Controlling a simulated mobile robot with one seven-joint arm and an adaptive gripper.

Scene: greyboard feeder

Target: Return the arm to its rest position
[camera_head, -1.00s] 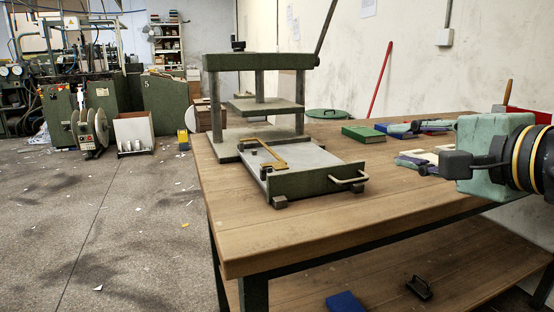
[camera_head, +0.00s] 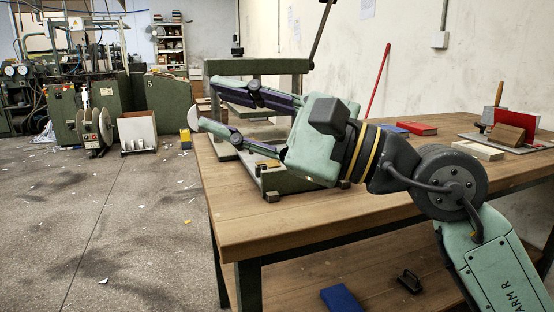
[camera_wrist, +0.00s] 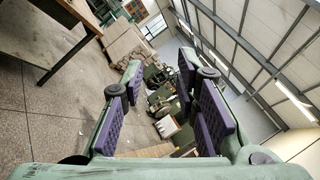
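My arm (camera_head: 455,190) reaches in from the right, over the wooden workbench. My gripper (camera_head: 205,103) points left in the head view, in front of the green press, and its two fingers are spread apart with nothing between them. In the wrist view my gripper (camera_wrist: 160,66) also shows its purple-padded fingers open and empty, with the hall floor and machines beyond. My arm and gripper hide much of the press's lower part and tray.
The press (camera_head: 262,67) stands on the workbench (camera_head: 300,218). A red book (camera_head: 417,128), a pale block (camera_head: 478,150) and a brown block (camera_head: 507,135) lie to the right. A blue item (camera_head: 341,300) is on the lower shelf. The floor (camera_head: 150,220) at left is open.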

